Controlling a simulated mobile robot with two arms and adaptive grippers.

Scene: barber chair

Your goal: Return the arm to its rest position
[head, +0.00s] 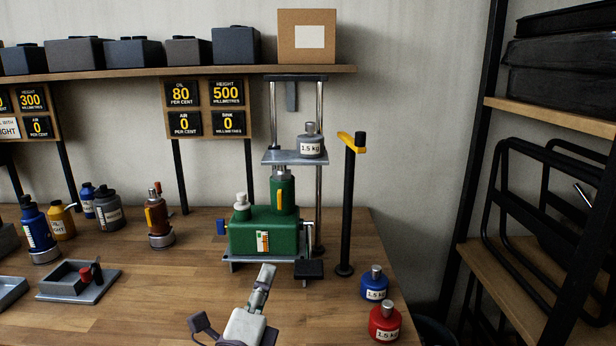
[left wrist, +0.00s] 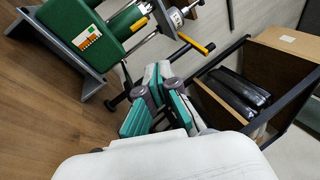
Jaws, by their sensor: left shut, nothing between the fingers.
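My left gripper (head: 264,274) is shut and empty in the head view. It is over the wooden bench, in front of the green hydraulic unit (head: 262,232) and a little left of its black pedal (head: 309,269). In the left wrist view the gripper (left wrist: 143,108) shows its grey and teal fingers together, with nothing between them. The green unit (left wrist: 99,38) also shows there at upper left. A grey 1.5 kg weight (head: 311,143) stands on the unit's raised plate (head: 280,157). My right gripper is not in view.
A black post with a yellow lever (head: 350,142) stands right of the unit. Blue (head: 374,284) and red (head: 384,323) weights stand at the bench's right edge. Several bottles and a grey tray (head: 62,292) are at left. A shelf rack (head: 540,113) stands at right.

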